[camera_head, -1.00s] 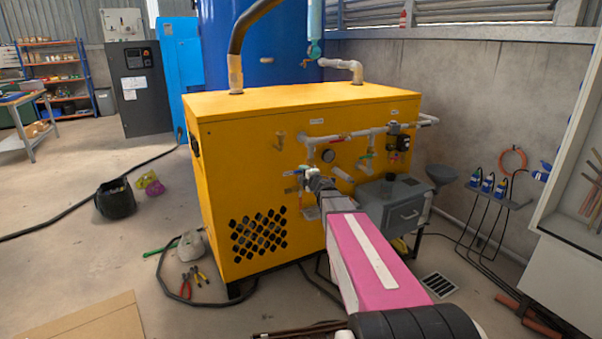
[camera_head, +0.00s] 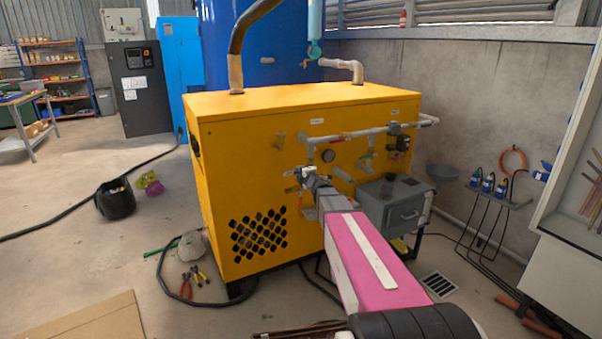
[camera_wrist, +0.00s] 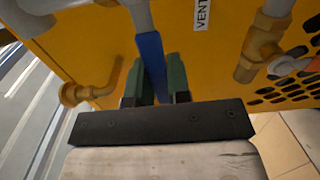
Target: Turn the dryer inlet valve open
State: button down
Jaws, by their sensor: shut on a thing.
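The yellow dryer cabinet (camera_head: 240,165) stands in the middle of the head view, with pipes and valves on its front. My gripper (camera_head: 306,174) is at the lower left pipe branch on that front. In the wrist view, my gripper (camera_wrist: 160,82) has its two green fingers shut on a blue valve handle (camera_wrist: 151,55), one finger on each side. The handle runs up to a grey pipe (camera_wrist: 137,15). In the head view my gripper hides this handle and its valve body. No label naming this valve is readable.
In the wrist view, a brass elbow (camera_wrist: 80,95) is to the left and a brass fitting (camera_wrist: 256,50) to the right, near a VENT label (camera_wrist: 201,14).

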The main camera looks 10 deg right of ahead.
notch_tip(320, 180, down, 2)
jog(key=n, duration=0.3)
jog(key=shift+d, duration=0.15)
jog(key=shift+w+d+f+n, duration=0.15)
jog(key=shift+f+n, duration=0.2)
jog(key=shift+n, duration=0.25)
jog(key=shift+d+f+n, duration=0.15)
jog(key=shift+f+n, duration=0.2)
jog(key=shift+n, duration=0.25)
jog(key=c, duration=1.1)
grip_release()
jog(key=shift+o, duration=0.2)
jog(key=v, duration=1)
jog(key=shift+s+d, duration=0.15)
jog(key=shift+s, duration=0.25)
